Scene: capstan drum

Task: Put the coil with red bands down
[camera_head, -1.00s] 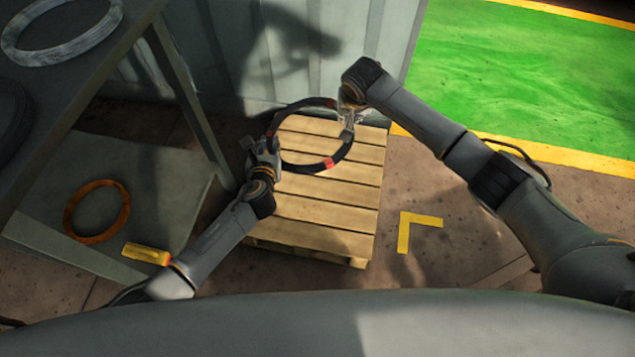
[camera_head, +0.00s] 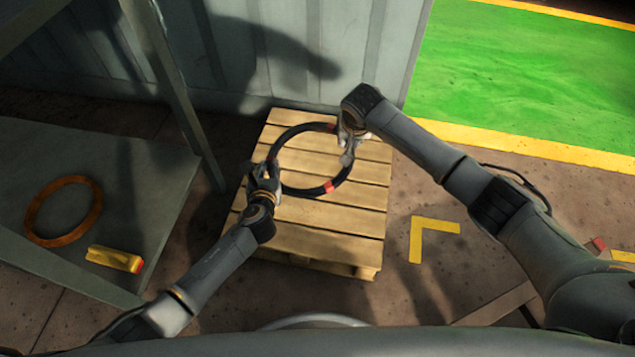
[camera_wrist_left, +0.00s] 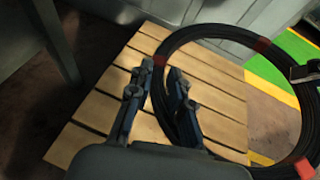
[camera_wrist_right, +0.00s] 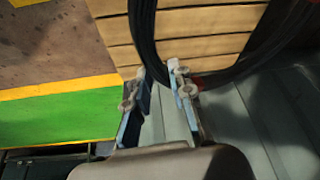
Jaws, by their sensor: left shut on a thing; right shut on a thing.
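The black coil with red bands (camera_head: 328,187) is a ring seen over the wooden pallet (camera_head: 310,240) in the head view. My left gripper (camera_head: 264,172) is shut on the coil's left side. My right gripper (camera_head: 350,142) is shut on its upper right side. The left wrist view shows the coil (camera_wrist_left: 185,40) passing between the left fingers (camera_wrist_left: 160,85), with red bands on it. In the right wrist view the coil (camera_wrist_right: 143,30) runs by the right fingertips (camera_wrist_right: 160,75). Whether the coil touches the pallet boards cannot be told.
A grey table's lower shelf (camera_head: 130,215) at left holds an orange-brown ring (camera_head: 40,238) and a yellow tool-like object (camera_head: 114,258). A ribbed grey wall (camera_head: 300,55) stands behind the pallet.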

